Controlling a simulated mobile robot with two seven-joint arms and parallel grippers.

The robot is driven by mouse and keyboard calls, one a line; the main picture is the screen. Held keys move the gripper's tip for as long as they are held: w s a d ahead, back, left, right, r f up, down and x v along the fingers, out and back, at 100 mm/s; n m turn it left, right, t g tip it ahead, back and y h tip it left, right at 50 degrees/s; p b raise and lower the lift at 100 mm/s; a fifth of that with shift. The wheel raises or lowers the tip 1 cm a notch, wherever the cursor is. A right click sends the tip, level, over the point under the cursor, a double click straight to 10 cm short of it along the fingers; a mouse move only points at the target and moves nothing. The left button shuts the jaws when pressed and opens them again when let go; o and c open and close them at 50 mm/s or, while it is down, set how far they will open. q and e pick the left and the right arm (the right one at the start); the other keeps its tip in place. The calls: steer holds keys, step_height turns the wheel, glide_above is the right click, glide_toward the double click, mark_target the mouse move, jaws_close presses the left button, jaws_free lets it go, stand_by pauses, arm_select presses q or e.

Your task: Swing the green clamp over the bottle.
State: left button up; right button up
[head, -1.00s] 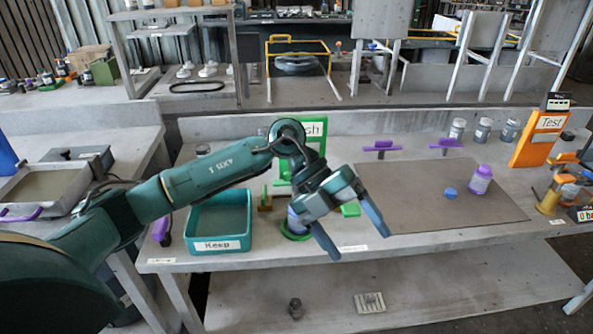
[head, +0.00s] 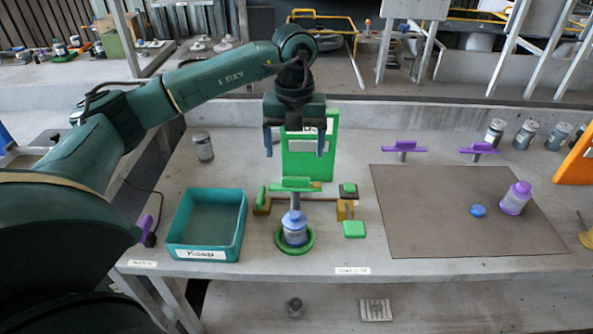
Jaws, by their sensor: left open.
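The green clamp (head: 297,184) shows as a green bar on a short grey post. The bottle (head: 295,229), grey-blue with a label, stands upright in a green ring (head: 278,240) at the table's front. The bar and post appear just behind and above the bottle; I cannot tell whether they are over it. My left gripper (head: 294,150) points down, open and empty, with its fingers apart above the clamp in the picture and in front of a green board (head: 312,158). My right gripper is not in view.
A teal "Keep" tray (head: 176,237) stands left of the bottle. A green block (head: 354,229) lies to its right. A brown mat (head: 425,220) holds a purple-capped bottle (head: 515,198) and a blue cap (head: 478,211). Two purple clamps (head: 403,147) stand behind the mat. A grey canister (head: 203,147) stands back left.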

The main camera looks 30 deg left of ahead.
mark_target(296, 177)
arm_select(q)
step_height(296, 177, down, 6)
steer(key=shift+f, duration=0.2)
steer(key=shift+f+p, duration=0.3)
steer(key=shift+f, duration=0.45)
steer(key=shift+c, duration=0.2)
steer(key=c, duration=1)
steer(key=shift+o, duration=0.2)
